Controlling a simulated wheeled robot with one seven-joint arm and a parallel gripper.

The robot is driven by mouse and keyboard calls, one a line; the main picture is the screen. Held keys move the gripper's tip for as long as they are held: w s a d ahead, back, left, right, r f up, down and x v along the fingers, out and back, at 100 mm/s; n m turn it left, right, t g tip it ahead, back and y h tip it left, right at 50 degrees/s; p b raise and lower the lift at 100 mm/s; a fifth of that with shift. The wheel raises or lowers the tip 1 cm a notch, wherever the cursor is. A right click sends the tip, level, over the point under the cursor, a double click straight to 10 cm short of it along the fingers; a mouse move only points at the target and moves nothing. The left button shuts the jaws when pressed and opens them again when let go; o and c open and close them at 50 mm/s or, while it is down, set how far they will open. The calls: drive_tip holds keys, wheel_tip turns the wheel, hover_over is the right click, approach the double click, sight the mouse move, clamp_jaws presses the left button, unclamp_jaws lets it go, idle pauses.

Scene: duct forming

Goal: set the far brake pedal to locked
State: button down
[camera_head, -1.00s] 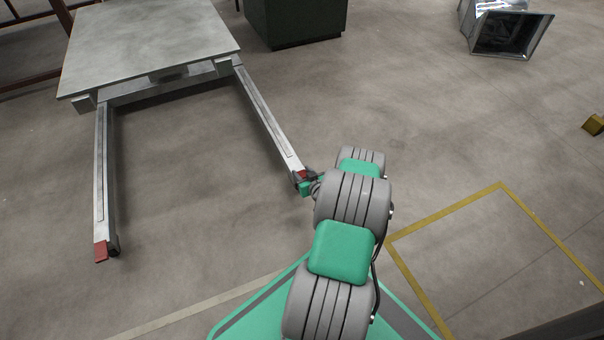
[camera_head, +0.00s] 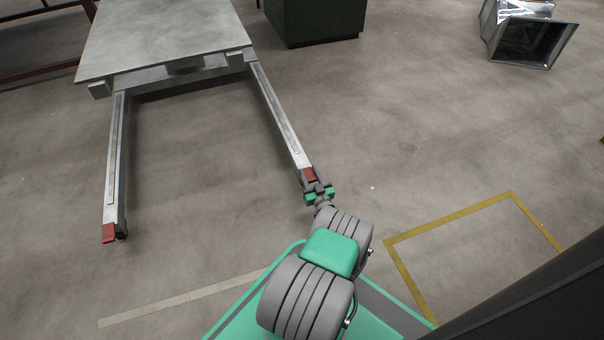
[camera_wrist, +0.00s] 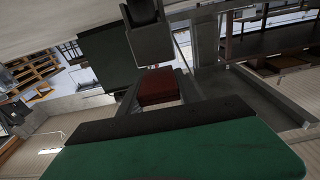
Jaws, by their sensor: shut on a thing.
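Two red brake pedals sit at the ends of two pale metal rails. One red pedal (camera_head: 109,233) is at the end of the left rail (camera_head: 116,165) and nothing touches it. The other red pedal (camera_head: 309,174) is at the end of the right rail (camera_head: 280,118). My gripper (camera_head: 319,193), with green and dark fingers, is at this right pedal and appears shut on it. In the wrist view the red pedal (camera_wrist: 158,86) shows just beyond a green and black finger, which hides part of it. I cannot tell the pedal's exact tilt.
The rails run from a grey-topped table (camera_head: 165,40). A dark green cabinet (camera_head: 315,22) stands behind, and a shiny metal duct piece (camera_head: 530,38) lies at the upper right. A yellow floor outline (camera_head: 450,217) is to the right. The floor between the rails is clear.

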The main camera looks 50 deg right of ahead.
idle(0.4)
drive_tip(key=c, duration=0.8)
unclamp_jaws()
drive_tip(key=shift+c, duration=0.2)
